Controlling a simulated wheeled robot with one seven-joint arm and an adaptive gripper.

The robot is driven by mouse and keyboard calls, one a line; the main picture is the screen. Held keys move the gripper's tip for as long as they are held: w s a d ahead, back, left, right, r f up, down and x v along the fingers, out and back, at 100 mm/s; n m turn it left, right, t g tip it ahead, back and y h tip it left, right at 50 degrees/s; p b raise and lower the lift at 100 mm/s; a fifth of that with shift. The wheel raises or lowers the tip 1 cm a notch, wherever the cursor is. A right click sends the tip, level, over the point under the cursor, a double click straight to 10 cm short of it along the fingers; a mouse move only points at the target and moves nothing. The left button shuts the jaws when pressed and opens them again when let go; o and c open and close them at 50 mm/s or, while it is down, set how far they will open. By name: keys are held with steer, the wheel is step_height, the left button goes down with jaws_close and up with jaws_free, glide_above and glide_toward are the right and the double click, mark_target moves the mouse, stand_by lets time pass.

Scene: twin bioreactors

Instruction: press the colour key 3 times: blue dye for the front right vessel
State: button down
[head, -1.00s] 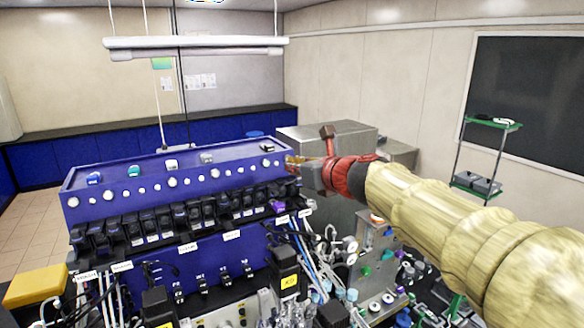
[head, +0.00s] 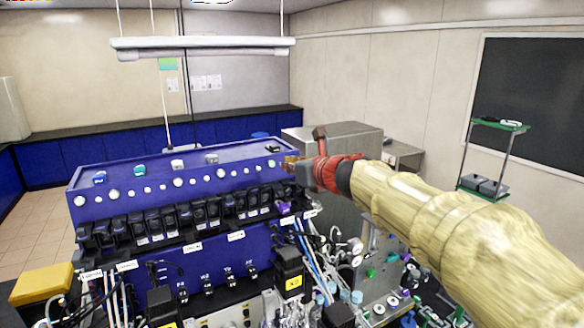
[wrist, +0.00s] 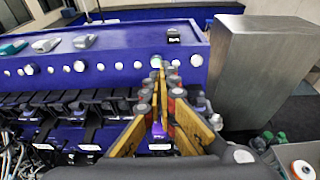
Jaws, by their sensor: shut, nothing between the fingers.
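The blue bioreactor housing (head: 110,203) has a row of round pale keys on its upper front, such as one white key (head: 221,173). My gripper (head: 287,162) is at that right end in the head view. In the wrist view my gripper (wrist: 167,67) has its yellow fingers shut and empty, with the tips right beside the greenish key. I cannot tell whether they touch it. No vessel or dye colour can be made out clearly.
Black pump heads (head: 199,212) line the front below the keys. Tubes and cables (head: 308,255) crowd the lower right. A grey metal cabinet (wrist: 260,70) stands close to the right of the housing. Small coloured blocks, one dark (wrist: 173,34), sit on the housing top.

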mark_target(274, 163)
steer(key=shift+x, duration=2.85)
steer(key=shift+w+a+f, duration=0.15)
steer(key=shift+w+a, duration=0.1)
steer(key=shift+w, duration=0.15)
steer(key=shift+w+a+f, duration=0.2)
steer(key=shift+w+a, duration=0.05)
steer(key=shift+w, duration=0.4)
steer(key=shift+s, duration=0.1)
steer(key=shift+v, duration=1.3)
steer(key=shift+w+a+f, duration=0.1)
steer(key=shift+w+a, duration=0.1)
steer(key=shift+w, duration=0.35)
steer(key=shift+w, duration=0.1)
